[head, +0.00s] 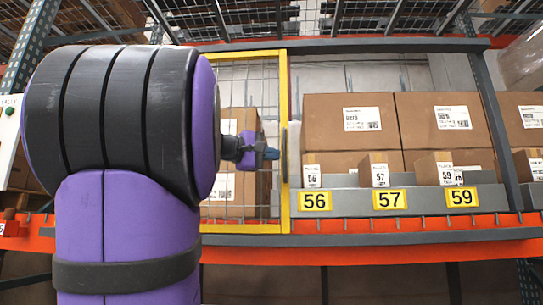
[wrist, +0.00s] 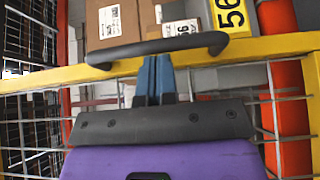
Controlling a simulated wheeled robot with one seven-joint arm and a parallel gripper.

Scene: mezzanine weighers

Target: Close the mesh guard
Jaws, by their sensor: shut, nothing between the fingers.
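The mesh guard (head: 284,90) is a yellow frame with wire mesh. In the head view it stands across the left part of the shelf bay, and the openings right of it are uncovered. Its yellow edge bar (wrist: 275,47) crosses the wrist view and carries a dark bar handle (wrist: 155,46). My gripper (head: 270,153) is beside the guard's right upright in the head view. Its blue fingers (wrist: 154,62) are shut and empty, with their tips at the handle's middle in the wrist view. I cannot tell whether they touch it. My arm hides the guard's left part.
Brown cartons (head: 350,120) and small boxes (head: 374,170) stand on the shelf behind labels 56, 57 and 59. An orange beam (head: 400,226) runs below, with a grey rail (head: 400,237) in front. A blue-grey post (head: 495,120) stands at the right.

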